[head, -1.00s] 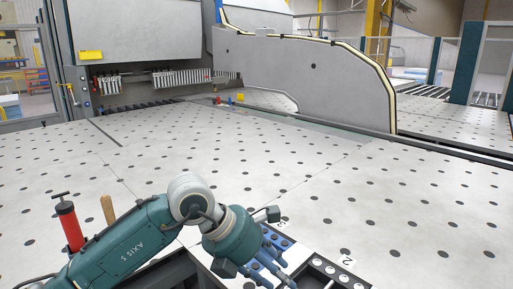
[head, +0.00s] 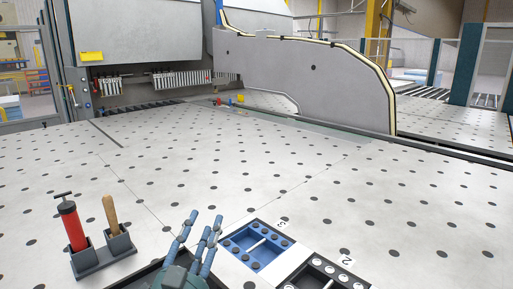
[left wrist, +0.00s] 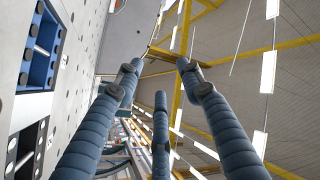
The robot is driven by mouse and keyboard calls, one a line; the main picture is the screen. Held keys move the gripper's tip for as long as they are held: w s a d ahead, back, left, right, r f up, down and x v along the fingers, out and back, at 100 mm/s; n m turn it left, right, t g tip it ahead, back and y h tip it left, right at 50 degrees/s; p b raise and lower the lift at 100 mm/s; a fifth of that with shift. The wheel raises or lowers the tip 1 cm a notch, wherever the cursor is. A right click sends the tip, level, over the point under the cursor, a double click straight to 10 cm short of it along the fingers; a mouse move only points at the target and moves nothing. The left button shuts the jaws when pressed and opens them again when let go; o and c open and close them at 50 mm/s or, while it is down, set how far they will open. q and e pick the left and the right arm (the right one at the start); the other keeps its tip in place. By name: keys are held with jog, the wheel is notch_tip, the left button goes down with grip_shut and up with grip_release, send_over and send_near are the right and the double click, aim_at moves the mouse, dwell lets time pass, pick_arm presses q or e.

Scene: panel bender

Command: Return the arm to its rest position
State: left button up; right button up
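My left gripper (head: 203,222) is at the bottom of the head view, with its blue-grey fingers pointing up and away. In the left wrist view the gripper (left wrist: 160,80) has its three fingers spread apart, with nothing between them. It is open and empty. It stands just left of the blue tray (head: 232,236) and touches nothing that I can make out. Most of my left arm is out of the head view. My right gripper is not in view.
A dark holder (head: 105,258) with a red tool (head: 72,226) and a wooden handle (head: 111,214) stands at left. A black tray (head: 292,283) lies right of the blue one. The perforated table (head: 240,160) beyond is largely clear, up to the grey machine wall (head: 310,85).

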pick_arm(q)
jog(key=s+a+f+n+g+y, duration=0.1)
jog(key=s+a+f+n+g, duration=0.15)
jog(key=f, duration=0.55)
jog(key=s+a+f+n+g+y, duration=0.1)
jog(key=s+a+f+g+y, duration=0.2)
jog(key=f, duration=0.4)
jog(key=s+a+f+n+g, duration=0.2)
jog(key=s+a+f+g, duration=0.15)
jog(key=f, duration=0.45)
jog(key=s+f+n+g+h, duration=0.1)
jog(key=s+f+g, duration=0.3)
jog(key=s+f, duration=0.5)
jog(key=s+f+n+g, duration=0.1)
jog(key=s+f+g, duration=0.3)
jog(key=s, duration=0.9)
notch_tip(320, 180, down, 27)
jog(key=s+g, duration=0.1)
jog(key=s, duration=0.1)
jog(key=s+a+f+g, duration=0.1)
jog(key=s+a+f, duration=0.2)
jog(key=s+f, duration=1.2)
jog(key=shift+s+m+g, duration=0.3)
jog(key=shift+s+m, duration=0.05)
jog(key=shift+s, duration=0.5)
